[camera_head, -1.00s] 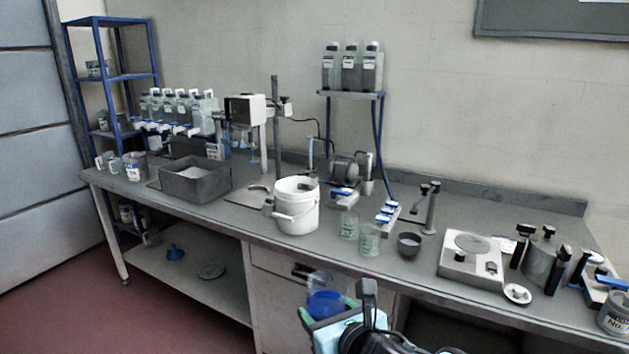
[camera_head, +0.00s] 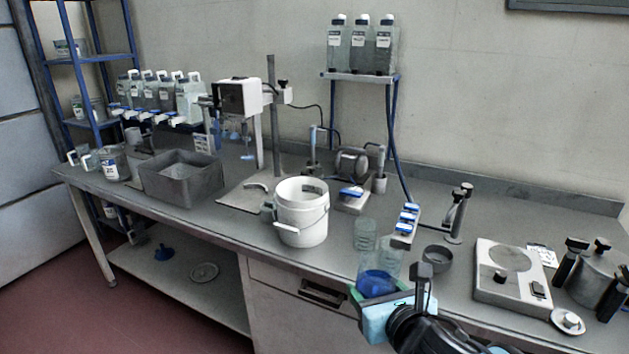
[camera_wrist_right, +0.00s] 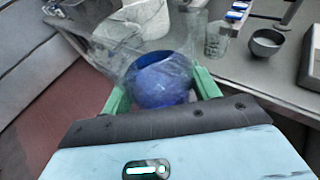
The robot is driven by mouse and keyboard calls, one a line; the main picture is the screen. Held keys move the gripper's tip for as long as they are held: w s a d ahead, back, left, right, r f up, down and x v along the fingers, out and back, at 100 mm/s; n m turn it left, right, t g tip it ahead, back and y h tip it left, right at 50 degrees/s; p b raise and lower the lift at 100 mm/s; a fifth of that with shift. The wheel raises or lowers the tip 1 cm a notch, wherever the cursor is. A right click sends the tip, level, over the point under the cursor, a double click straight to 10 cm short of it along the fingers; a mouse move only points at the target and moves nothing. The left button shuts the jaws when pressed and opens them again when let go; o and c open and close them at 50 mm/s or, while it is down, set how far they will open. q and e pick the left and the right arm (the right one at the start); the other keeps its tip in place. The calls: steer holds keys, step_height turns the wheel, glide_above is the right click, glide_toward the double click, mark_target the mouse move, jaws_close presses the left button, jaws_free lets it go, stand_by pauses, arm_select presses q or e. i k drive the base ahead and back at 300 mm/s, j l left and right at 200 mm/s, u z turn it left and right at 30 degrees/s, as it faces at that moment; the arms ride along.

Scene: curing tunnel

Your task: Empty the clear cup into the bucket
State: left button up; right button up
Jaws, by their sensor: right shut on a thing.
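The clear cup (camera_head: 377,284) holds blue contents in its lower part, and it looks roughly upright. My right gripper (camera_head: 376,293) is shut around it, in front of the bench's front edge. In the right wrist view the cup (camera_wrist_right: 163,80) sits between the green fingers (camera_wrist_right: 162,96), with the blue showing through its wall. My left gripper is not in view.
Another clear cup (camera_head: 366,234) stands on the bench near the held one. A dark bowl (camera_head: 437,258) and a hotplate-like box (camera_head: 512,275) are to the right. A grey bin (camera_head: 183,181) stands left of the bucket. The bench (camera_head: 235,221) has some free room there.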

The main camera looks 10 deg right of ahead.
mark_target(301, 202)
steer(key=i+z, duration=0.2)
steer(key=i, duration=0.6)
steer(key=i+j, duration=0.35)
